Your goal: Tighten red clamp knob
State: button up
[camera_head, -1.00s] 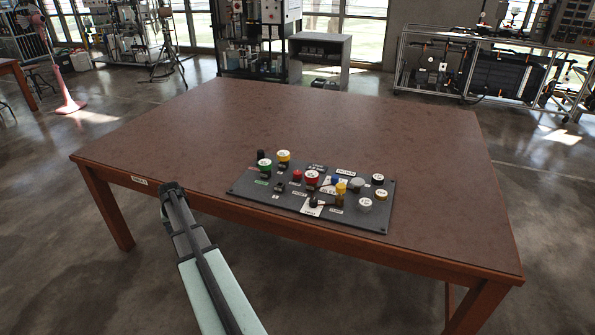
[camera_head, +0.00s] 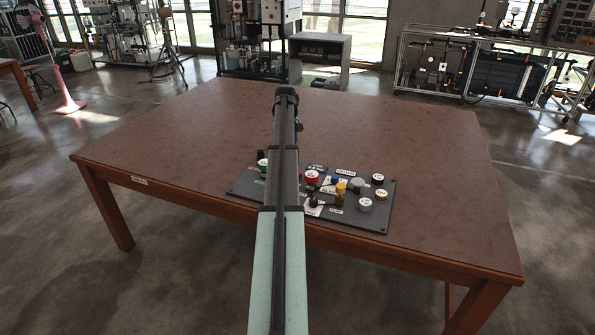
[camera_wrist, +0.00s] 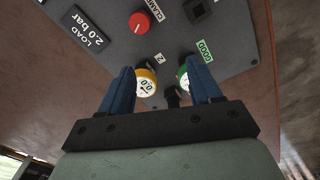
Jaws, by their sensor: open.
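The red clamp knob (camera_wrist: 140,22) is at the top of the wrist view, on a dark control panel (camera_wrist: 232,22), with a partly cut-off CLAMP label beside it. My gripper (camera_wrist: 160,63) is open, its two blue fingers apart and nothing held. The knob lies beyond the fingertips, apart from them. A yellow-rimmed gauge (camera_wrist: 146,82) and a green-rimmed gauge (camera_wrist: 184,76) show between the fingers. In the head view the panel (camera_head: 372,222) lies on the table, and my arm crosses in front of its left part, hiding the clamp knob there.
The brown table (camera_head: 390,130) is clear behind and around the panel. A red-rimmed gauge (camera_head: 312,177), a yellow part (camera_head: 341,188) and several other gauges and knobs stand up from the panel close together. Shelves and a cart stand far off on the floor.

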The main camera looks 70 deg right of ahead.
jog(key=s+d+r, duration=0.2)
jog(key=s, duration=0.2)
jog(key=shift+n, duration=0.3)
notch_tip(320, 180, down, 14)
jog(key=shift+a, duration=0.1)
jog(key=shift+c, duration=0.2)
jog(key=c, duration=1)
jog(key=shift+m, duration=2.5)
jog(key=o, duration=1)
jog(key=shift+o, duration=0.2)
